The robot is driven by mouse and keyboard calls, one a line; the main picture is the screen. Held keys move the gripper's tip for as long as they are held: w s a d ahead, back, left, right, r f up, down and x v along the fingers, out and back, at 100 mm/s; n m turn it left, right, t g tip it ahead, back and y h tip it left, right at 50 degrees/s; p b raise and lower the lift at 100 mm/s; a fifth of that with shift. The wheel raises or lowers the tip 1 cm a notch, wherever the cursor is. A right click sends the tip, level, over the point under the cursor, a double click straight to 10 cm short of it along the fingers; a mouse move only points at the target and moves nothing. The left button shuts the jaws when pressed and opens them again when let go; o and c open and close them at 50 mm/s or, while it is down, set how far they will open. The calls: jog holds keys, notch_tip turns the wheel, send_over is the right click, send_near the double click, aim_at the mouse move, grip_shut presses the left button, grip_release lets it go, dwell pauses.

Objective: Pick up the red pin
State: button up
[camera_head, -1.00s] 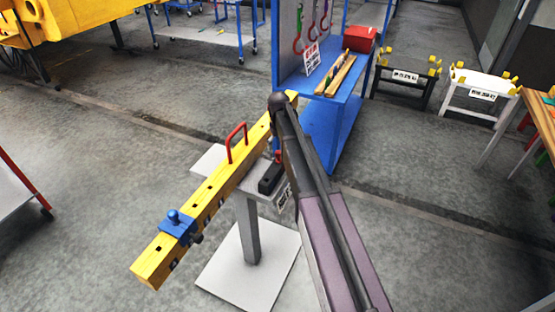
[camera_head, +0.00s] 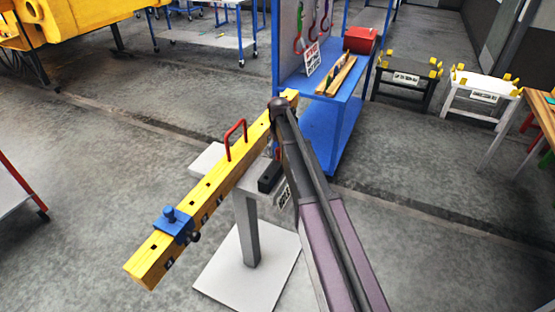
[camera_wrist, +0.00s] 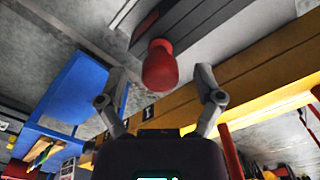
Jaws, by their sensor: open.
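The red pin (camera_wrist: 160,65) shows its rounded red head in the wrist view, near a dark slot in the grey stand top. My gripper (camera_wrist: 161,72) is open, with one finger on each side of the red head in the picture. Gaps show between the head and both fingers, and I cannot tell the depth between them. In the head view only a sliver of red (camera_head: 277,153) shows beside my arm, which hides the gripper there.
A yellow beam (camera_head: 198,195) with a red handle (camera_head: 235,139) and a blue clamp (camera_head: 172,226) lies across the grey stand (camera_head: 247,230). A black block (camera_head: 270,177) sits beside it. A blue shelf cart (camera_head: 325,130) stands close behind.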

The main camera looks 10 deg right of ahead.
jog(key=shift+f, duration=0.4)
dwell(0.3)
grip_shut()
